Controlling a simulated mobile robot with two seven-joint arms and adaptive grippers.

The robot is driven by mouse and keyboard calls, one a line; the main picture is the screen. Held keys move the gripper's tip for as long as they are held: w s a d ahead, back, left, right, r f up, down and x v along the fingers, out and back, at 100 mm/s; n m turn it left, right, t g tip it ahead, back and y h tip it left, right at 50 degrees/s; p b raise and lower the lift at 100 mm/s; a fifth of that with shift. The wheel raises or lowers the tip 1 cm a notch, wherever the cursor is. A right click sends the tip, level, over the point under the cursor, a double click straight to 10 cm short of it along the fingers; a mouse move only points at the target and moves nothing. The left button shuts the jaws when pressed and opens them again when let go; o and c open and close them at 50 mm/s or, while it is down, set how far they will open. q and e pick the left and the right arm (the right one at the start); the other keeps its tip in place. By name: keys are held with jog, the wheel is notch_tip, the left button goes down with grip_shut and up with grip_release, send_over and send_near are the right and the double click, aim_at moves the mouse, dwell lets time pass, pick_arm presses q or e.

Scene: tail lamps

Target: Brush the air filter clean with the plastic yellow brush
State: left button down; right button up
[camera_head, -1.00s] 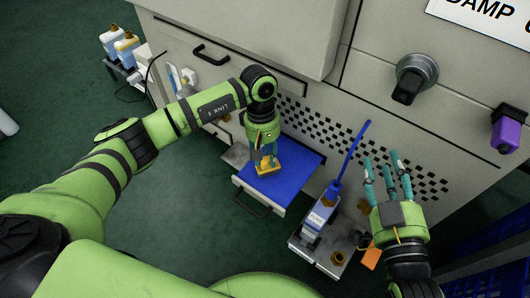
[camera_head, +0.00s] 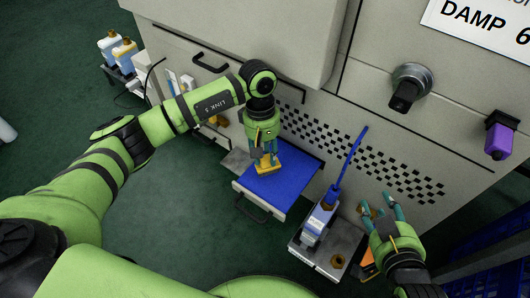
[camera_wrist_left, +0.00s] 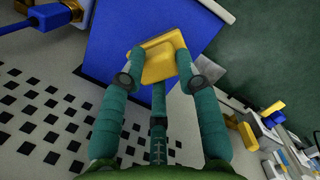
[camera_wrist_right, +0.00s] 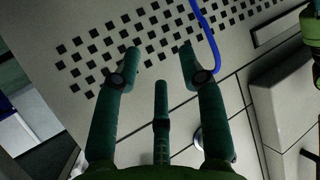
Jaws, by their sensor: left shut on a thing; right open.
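The blue air filter (camera_head: 285,188) lies in a pulled-out drawer low on the machine's front. My left gripper (camera_head: 265,162) is above its upper left part, shut on the yellow brush (camera_head: 268,169). In the left wrist view the brush (camera_wrist_left: 157,58) sits between the teal fingers (camera_wrist_left: 155,75), over the blue filter (camera_wrist_left: 120,40). Whether its bristles touch the filter is hidden. My right gripper (camera_head: 378,205) is open and empty beside the grey tray; the right wrist view shows its spread fingers (camera_wrist_right: 158,65) facing the perforated panel.
A dark knob (camera_head: 407,90) and a purple item (camera_head: 500,135) are on the machine.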

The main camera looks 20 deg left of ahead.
pick_arm(q)
jog(key=shift+r+p, duration=0.3)
jog(key=shift+r, duration=0.3)
jog(key=shift+r+p, duration=0.35)
jog(key=shift+r, duration=0.25)
jog(key=shift+r+p, duration=0.35)
jog(key=shift+r, duration=0.7)
pick_arm(e)
jog(key=s+d+f+g+h, duration=0.1)
jog(key=s+d+f+g, duration=0.1)
jog(key=s+f+g, duration=0.2)
jog(key=s+d+f+m+g+h, duration=0.1)
jog(key=s+d+f+g, duration=0.1)
jog(key=s+f+g, duration=0.3)
jog(key=shift+s+d, duration=0.35)
jog(key=shift+s, duration=1.65)
